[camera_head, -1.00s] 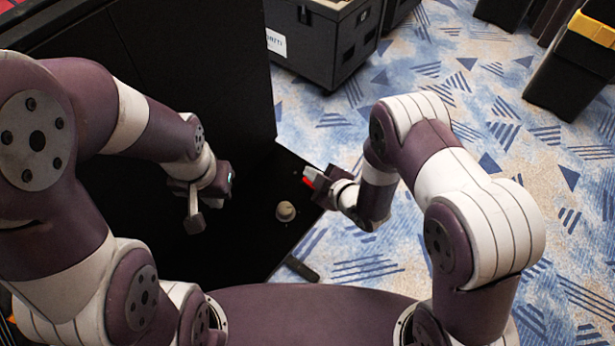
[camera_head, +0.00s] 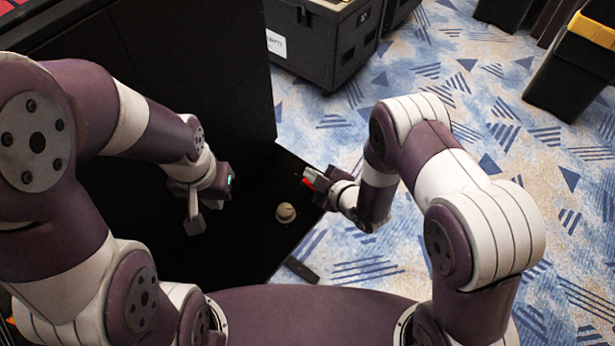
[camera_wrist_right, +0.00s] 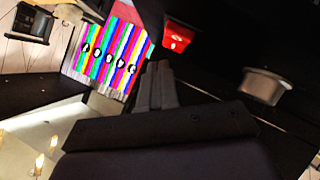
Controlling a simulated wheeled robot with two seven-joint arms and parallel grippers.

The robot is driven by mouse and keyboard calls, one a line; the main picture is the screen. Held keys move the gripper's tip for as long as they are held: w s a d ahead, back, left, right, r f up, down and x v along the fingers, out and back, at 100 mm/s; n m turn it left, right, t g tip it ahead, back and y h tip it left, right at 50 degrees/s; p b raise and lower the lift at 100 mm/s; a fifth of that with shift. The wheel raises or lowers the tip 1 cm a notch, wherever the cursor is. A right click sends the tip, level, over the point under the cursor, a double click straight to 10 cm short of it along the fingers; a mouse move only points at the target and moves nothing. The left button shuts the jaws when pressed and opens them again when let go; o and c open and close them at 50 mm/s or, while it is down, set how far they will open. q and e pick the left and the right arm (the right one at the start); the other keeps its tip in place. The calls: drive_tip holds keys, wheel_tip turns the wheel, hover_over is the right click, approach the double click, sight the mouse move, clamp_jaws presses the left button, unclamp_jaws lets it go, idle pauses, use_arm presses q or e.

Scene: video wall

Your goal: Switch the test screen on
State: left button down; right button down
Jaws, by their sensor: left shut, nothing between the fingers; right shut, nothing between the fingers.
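A red switch (camera_wrist_right: 178,38) with a small pale mark sits on a dark panel in the right wrist view. In the head view the red switch (camera_head: 307,183) shows partly, beside my right gripper (camera_head: 313,177). That gripper is shut and empty. Its closed fingers (camera_wrist_right: 158,85) appear below and left of the switch in the wrist view; I cannot tell whether they touch it. A screen (camera_wrist_right: 108,55) with bright vertical colour bars and dark round marks shows at the upper left of that view. My left gripper (camera_head: 194,212) is shut and empty over the black surface.
A pale round knob (camera_head: 285,212) stands on the black panel (camera_head: 262,245), left of and nearer than the red switch; it also shows in the wrist view (camera_wrist_right: 263,86). A black case (camera_head: 322,40) stands behind. Patterned carpet lies open to the right.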

drive_tip(key=shift+f, duration=0.1)
idle(0.6)
drive_tip(key=shift+w+a+f+b, duration=0.1)
drive_tip(key=shift+f+b, duration=0.25)
drive_tip(key=shift+b, duration=0.1)
drive_tip(key=shift+a+f+b, duration=0.1)
drive_tip(key=shift+f+b, duration=0.25)
drive_tip(key=shift+b, duration=0.05)
idle(0.4)
drive_tip(key=shift+d+r+p, duration=0.2)
drive_tip(key=shift+r+p, duration=0.45)
drive_tip(key=shift+r, duration=0.15)
drive_tip(key=r+p, duration=0.3)
drive_tip(key=s+d+r+p, duration=0.1)
drive_tip(key=r, duration=0.1)
drive_tip(key=shift+d, duration=0.1)
drive_tip(key=shift+f, duration=0.15)
idle(0.4)
